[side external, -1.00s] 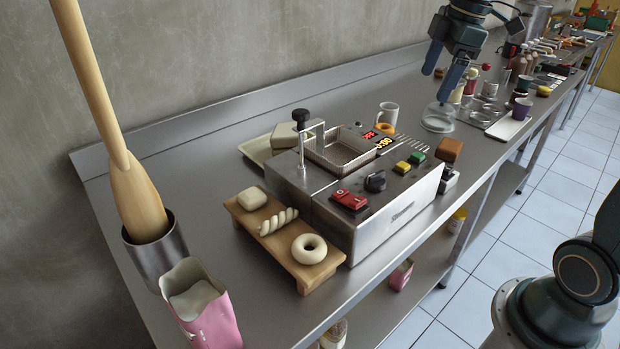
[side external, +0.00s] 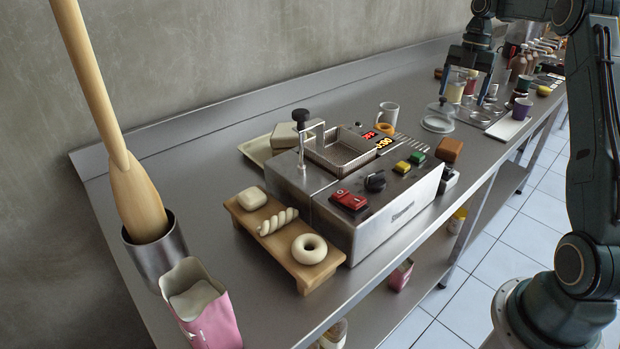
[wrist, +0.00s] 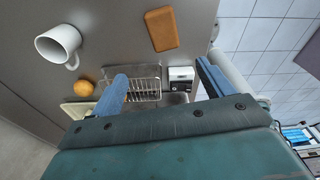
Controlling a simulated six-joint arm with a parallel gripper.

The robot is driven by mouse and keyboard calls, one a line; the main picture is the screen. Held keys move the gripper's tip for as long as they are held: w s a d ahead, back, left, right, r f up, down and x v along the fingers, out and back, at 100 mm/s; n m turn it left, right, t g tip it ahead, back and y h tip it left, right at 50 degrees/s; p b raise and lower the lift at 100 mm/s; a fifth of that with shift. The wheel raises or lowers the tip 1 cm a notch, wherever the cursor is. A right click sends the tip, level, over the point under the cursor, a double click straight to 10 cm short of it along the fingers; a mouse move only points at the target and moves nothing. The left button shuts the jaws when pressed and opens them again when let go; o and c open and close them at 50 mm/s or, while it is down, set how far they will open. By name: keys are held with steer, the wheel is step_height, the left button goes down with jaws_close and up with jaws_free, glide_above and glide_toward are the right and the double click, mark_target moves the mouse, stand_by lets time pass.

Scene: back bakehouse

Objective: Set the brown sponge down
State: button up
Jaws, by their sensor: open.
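The brown sponge (side external: 449,150) is a small rounded block. It rests on the steel bench just beyond the fryer (side external: 402,210), near the bench's front edge. In the wrist view the sponge (wrist: 162,28) lies flat at the top, clear of both fingers. My gripper (side external: 468,88) is over the far part of the bench, well apart from the sponge.
A wooden board (side external: 284,244) with dough pieces stands nearer. Bare steel surrounds the sponge's far side.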

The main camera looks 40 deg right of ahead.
steer(key=shift+s+d+f+n, duration=0.15)
steer(key=shift+d+f, duration=0.1)
steer(key=shift+d, duration=0.15)
steer(key=shift+s+d+f+n, duration=0.1)
steer(key=shift+d+f+n, duration=0.05)
steer(key=shift+d+f, duration=0.15)
steer(key=shift+f, duration=0.2)
glide_above(451, 144)
steer(key=shift+w+d+f, duration=0.1)
steer(key=shift+d+f, duration=0.1)
steer(key=shift+f, duration=1.8)
steer(key=shift+w+d+f, duration=0.1)
steer(key=shift+d+f, duration=0.1)
steer(key=shift+f, duration=1.8)
steer(key=shift+s+a+f, duration=0.1)
steer(key=shift+a+f, duration=0.1)
steer(key=shift+f, duration=1.1)
steer(key=shift+s+a+f, duration=0.1)
steer(key=shift+a+f, duration=0.05)
steer(key=shift+f, duration=1.1)
steer(key=shift+f, duration=0.25)
